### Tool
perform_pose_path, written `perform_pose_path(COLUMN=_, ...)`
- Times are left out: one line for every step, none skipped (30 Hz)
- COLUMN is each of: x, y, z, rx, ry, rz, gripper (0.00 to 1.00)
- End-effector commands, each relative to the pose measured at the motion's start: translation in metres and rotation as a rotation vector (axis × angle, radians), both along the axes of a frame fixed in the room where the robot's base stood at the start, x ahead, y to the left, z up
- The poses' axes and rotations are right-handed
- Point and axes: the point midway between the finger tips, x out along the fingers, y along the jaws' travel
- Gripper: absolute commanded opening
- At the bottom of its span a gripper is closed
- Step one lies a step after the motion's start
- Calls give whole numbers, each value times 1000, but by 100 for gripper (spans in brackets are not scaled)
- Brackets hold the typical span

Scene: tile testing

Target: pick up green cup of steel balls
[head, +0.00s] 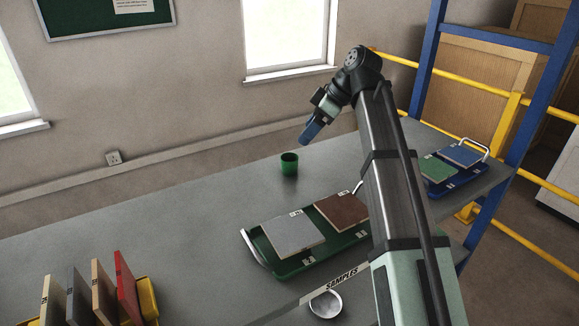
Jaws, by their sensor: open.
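The green cup (289,164) stands upright on the grey table (180,215), left of the middle of my arm. Whether it holds steel balls cannot be told at this size. My gripper (306,138) is above and just to the right of the cup in the picture, with blue fingers angled down to the left. It is open, apart from the cup, and nothing shows between its fingers.
A green tray (257,250) with a grey tile (291,234) and a brown tile (342,208) lies nearer. A small metal bowl (325,304) is at the front. Upright tiles (103,290) stand front left. A blue tray (462,180) with tiles is at right.

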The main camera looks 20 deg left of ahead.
Motion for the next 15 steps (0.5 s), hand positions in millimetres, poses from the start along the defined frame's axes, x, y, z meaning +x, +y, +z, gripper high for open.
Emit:
perform_pose_path(x=-1, y=3, z=-5, rx=-1, ry=2, rz=7, gripper=82)
perform_pose_path(x=-2, y=5, z=-8, rx=-1, ry=2, rz=8, gripper=82)
perform_pose_path(x=-2, y=7, z=-13, rx=-2, ry=3, rz=8, gripper=82)
perform_pose_path(x=-2, y=10, z=-18, rx=-2, ry=4, rz=7, gripper=82)
perform_pose_path(x=-2, y=13, z=-22, rx=-1, ry=4, rz=7, gripper=82)
perform_pose_path(x=-2, y=17, z=-28, rx=-1, ry=3, rz=7, gripper=82)
perform_pose_path(x=-2, y=20, z=-32, rx=-1, ry=3, rz=7, gripper=82)
perform_pose_path(x=-2, y=23, z=-37, rx=-2, ry=4, rz=6, gripper=82)
perform_pose_path(x=-2, y=26, z=-43, rx=-1, ry=3, rz=6, gripper=82)
perform_pose_path(x=-2, y=29, z=-47, rx=-1, ry=3, rz=4, gripper=82)
perform_pose_path(x=-2, y=31, z=-50, rx=-1, ry=2, rz=4, gripper=82)
perform_pose_path(x=-1, y=34, z=-55, rx=-2, ry=3, rz=4, gripper=82)
perform_pose_path(x=-1, y=36, z=-58, rx=-2, ry=2, rz=4, gripper=82)
perform_pose_path(x=-1, y=38, z=-61, rx=-2, ry=2, rz=4, gripper=82)
perform_pose_path(x=-1, y=40, z=-64, rx=-1, ry=1, rz=3, gripper=82)
